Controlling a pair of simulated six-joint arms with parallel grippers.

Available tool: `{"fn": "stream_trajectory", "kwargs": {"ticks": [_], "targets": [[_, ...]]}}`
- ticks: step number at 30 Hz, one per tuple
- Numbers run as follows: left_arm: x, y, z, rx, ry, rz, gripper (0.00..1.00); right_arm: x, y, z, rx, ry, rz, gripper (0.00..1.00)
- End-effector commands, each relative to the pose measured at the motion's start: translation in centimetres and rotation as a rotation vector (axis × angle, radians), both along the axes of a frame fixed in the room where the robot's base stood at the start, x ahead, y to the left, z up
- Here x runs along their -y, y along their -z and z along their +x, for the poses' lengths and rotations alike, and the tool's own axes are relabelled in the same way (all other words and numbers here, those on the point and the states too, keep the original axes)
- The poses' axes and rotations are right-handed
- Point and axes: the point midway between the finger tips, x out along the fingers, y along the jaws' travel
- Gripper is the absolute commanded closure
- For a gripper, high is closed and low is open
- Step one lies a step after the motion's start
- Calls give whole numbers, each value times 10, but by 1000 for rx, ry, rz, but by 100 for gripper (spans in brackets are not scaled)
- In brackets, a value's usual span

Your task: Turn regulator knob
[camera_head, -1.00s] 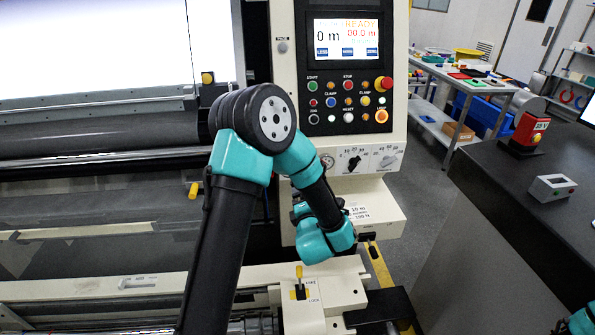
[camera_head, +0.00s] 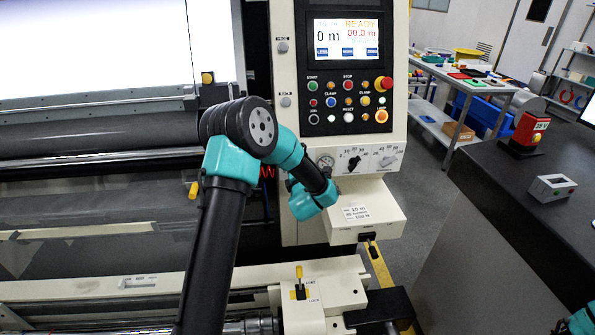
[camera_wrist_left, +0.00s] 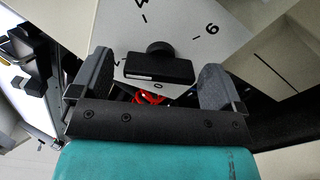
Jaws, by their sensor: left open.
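In the left wrist view a black knob (camera_wrist_left: 158,68) with a bar-shaped grip and a pale line on its edge sits on a pale panel with printed numbers, a 4 and a 6 among them. My left gripper (camera_wrist_left: 156,82) is open, with one finger on each side of the knob. I cannot tell whether either finger touches it. In the head view my left wrist hangs before the lower left of the control panel, and its fingers and this knob cannot be made out. My right gripper is out of view; only a bit of that arm shows at the lower right.
The control panel has a lit screen (camera_head: 346,38), several buttons, a round gauge (camera_head: 326,161) and two dials, one black (camera_head: 353,162), one pale (camera_head: 388,160). A yellow-tipped lever (camera_head: 299,280) stands below. A dark counter (camera_head: 500,225) is at right.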

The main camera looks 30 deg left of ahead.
Motion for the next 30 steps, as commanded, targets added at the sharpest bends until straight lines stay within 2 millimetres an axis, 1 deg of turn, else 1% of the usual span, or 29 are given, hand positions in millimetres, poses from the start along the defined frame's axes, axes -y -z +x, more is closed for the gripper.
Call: {"fn": "stream_trajectory", "kwargs": {"ticks": [9, 11, 24, 25, 30], "targets": [[-2, 0, 2, 0, 0, 0, 6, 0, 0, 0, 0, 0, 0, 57], [-2, 0, 2, 1, 0, 1, 11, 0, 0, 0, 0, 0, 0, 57], [-2, 0, 2, 1, 0, 1, 53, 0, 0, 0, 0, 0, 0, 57], [-2, 0, 2, 1, 0, 1, 56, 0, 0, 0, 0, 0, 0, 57], [-2, 0, 2, -4, 0, 5, 56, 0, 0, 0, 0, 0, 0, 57]]}}
